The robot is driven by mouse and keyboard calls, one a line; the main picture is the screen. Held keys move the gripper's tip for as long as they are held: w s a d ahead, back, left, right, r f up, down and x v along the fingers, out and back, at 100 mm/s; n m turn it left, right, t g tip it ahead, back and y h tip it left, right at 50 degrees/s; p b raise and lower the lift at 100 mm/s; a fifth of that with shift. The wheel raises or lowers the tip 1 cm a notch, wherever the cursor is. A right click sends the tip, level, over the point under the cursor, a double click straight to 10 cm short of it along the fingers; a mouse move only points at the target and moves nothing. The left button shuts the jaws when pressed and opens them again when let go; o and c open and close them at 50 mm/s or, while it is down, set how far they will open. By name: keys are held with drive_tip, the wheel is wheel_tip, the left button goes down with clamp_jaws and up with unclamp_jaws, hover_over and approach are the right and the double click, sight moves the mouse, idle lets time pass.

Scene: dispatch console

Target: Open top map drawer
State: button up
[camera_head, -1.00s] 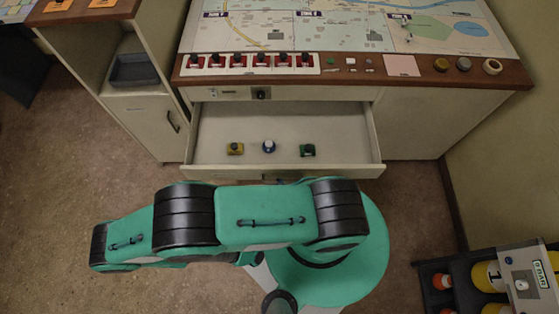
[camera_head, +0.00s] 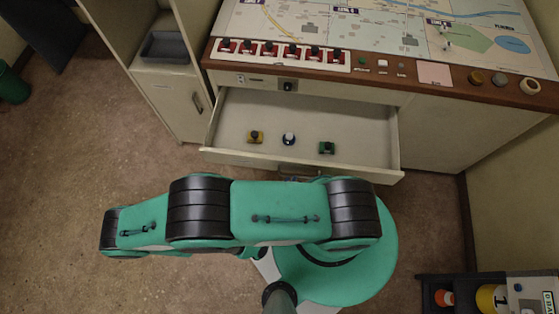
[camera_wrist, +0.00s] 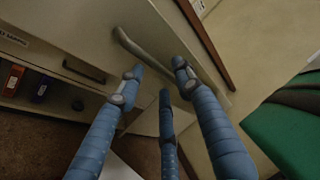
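The top map drawer (camera_head: 350,115) stands pulled out below the map console in the head view. Its pale front panel (camera_head: 235,158) faces my arm. A yellow, a blue-and-white and a green small item lie inside it. In the wrist view, my gripper (camera_wrist: 157,75) has its blue fingers spread apart, with nothing visibly held. A long curved handle (camera_wrist: 128,42) on a pale panel lies just past the fingertips and partly behind them. I cannot tell whether the fingers touch it. In the head view my arm hides the gripper.
The map console top (camera_head: 370,35) has red switches along its front edge. A cabinet with a grey tray (camera_head: 168,46) stands left. A dark rack with orange and yellow items (camera_head: 444,297) is at lower right. Open floor (camera_head: 60,190) lies left.

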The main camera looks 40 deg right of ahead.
drive_tip(key=v, duration=1)
idle(0.3)
drive_tip(key=shift+r, duration=0.15)
drive_tip(key=r+y+p, duration=0.1)
drive_tip(key=p, duration=0.2)
drive_tip(key=s+r+n+g+y+p, duration=0.1)
drive_tip(key=r+p, duration=0.1)
drive_tip(key=p, duration=0.1)
drive_tip(key=s+r+y+p, duration=0.1)
drive_tip(key=r+y+p, duration=0.1)
drive_tip(key=shift+s+a+n+p, duration=0.1)
drive_tip(key=shift+a+n+p, duration=0.1)
drive_tip(key=shift+n+p, duration=0.2)
drive_tip(key=x, duration=1.3)
drive_tip(key=shift+d+f+b, duration=0.15)
drive_tip(key=shift+d+b, duration=0.2)
drive_tip(key=shift+d, duration=0.05)
idle(0.5)
